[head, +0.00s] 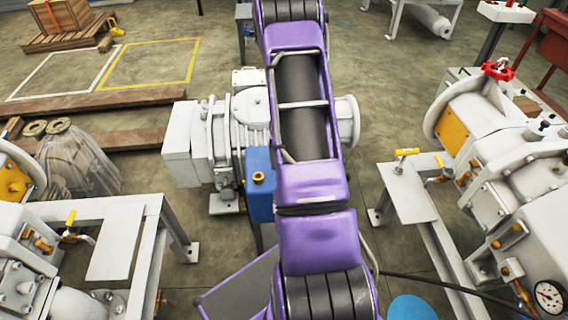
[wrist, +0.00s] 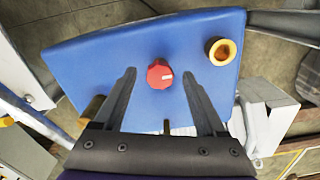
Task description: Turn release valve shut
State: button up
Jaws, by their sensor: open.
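In the wrist view, a red knob (wrist: 160,74) sits on a blue panel (wrist: 100,70). It looks like the release valve. My gripper (wrist: 158,76) is open, with one finger to the left of the knob and one to the right. The knob lies between the fingertips in the picture, with clear gaps on both sides. I cannot tell how far the tips are above the panel. In the head view, the blue body (head: 260,205) shows beside my purple arm; the knob and my gripper are hidden there.
A yellow ring-shaped port (wrist: 222,51) is on the panel, right of the knob. White pump machinery (head: 215,135) stands behind the blue body. White-grey machines stand on both sides, the right one with a red handwheel (head: 498,70). Floor between the frames is partly clear.

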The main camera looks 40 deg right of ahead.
notch_tip(320, 180, up, 17)
jog(key=p, duration=0.2)
jog(key=shift+r, duration=0.2)
dwell(0.5)
